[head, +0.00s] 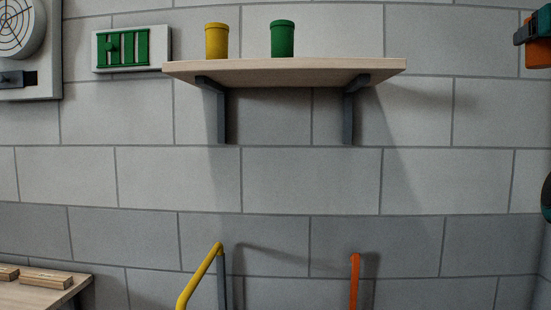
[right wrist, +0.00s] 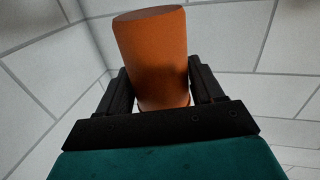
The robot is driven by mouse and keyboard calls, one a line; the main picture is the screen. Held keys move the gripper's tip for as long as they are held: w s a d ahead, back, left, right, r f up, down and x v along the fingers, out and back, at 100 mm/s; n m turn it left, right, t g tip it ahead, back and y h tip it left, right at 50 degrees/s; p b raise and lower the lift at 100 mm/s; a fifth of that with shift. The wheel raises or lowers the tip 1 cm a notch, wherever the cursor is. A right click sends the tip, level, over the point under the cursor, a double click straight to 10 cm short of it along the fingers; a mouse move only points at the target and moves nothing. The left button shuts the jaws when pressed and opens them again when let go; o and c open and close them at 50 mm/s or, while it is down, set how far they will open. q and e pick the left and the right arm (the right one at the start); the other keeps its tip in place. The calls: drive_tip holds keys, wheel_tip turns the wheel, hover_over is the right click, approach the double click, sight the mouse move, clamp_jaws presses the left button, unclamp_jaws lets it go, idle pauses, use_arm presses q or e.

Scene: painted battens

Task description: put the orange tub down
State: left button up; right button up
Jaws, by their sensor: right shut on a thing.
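The orange tub (right wrist: 152,50) stands out between the two black fingers of my right gripper (right wrist: 160,82) in the right wrist view. The gripper is shut on it, with one finger on each side. In the head view part of the orange tub (head: 538,54) shows at the top right edge, cut off by the frame, and my right gripper (head: 530,32) is beside it. The tub is held in the air, well to the right of the wall shelf (head: 290,73). My left gripper is not in view.
A yellow tub (head: 216,41) and a green tub (head: 282,39) stand on the shelf; its right part is bare. A panel with green bars (head: 123,48) is on the wall. A yellow bar (head: 200,275) and an orange bar (head: 354,282) rise below. A wooden table (head: 50,295) with blocks is lower left.

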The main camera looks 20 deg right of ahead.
drive_tip(key=s+d+f+m+g+h, duration=0.1)
drive_tip(key=s+d+f, duration=0.2)
drive_tip(key=s+d, duration=0.1)
drive_tip(key=w+a+f+m+g+h, duration=0.1)
drive_tip(key=w+a+f, duration=0.3)
drive_tip(key=w, duration=0.5)
drive_tip(key=w+a+f+m+g+h, duration=0.1)
drive_tip(key=w+a+f, duration=0.3)
drive_tip(key=w, duration=0.5)
drive_tip(key=w+a+f+n+t+y, duration=0.2)
drive_tip(key=w+a+f, duration=0.3)
drive_tip(key=a+f, duration=0.35)
drive_tip(key=w+a+f+n+t+y, duration=0.25)
drive_tip(key=w+a+f, duration=0.35)
drive_tip(key=f, duration=0.4)
drive_tip(key=s+a+f+n+t+y, duration=0.2)
drive_tip(key=a+f+n+y, duration=0.15)
drive_tip(key=a+f, duration=0.5)
drive_tip(key=s+a+f+n+t+y, duration=0.1)
drive_tip(key=s+a+f+n+y, duration=0.15)
drive_tip(key=a+f+y, duration=0.55)
drive_tip(key=s+a+f+n+g+y, duration=0.1)
drive_tip(key=s+a+f+n+y, duration=0.55)
drive_tip(key=s+a+f, duration=0.7)
drive_tip(key=shift+w+a+m+t+h, duration=0.15)
drive_tip(key=shift+a+m+t+h, duration=0.25)
drive_tip(key=shift+a+m+h, duration=1.15)
drive_tip(key=shift+w+a+m+t+h, duration=0.15)
drive_tip(key=shift+a+m+t+h, duration=0.2)
drive_tip(key=shift+a+m+h, duration=1.15)
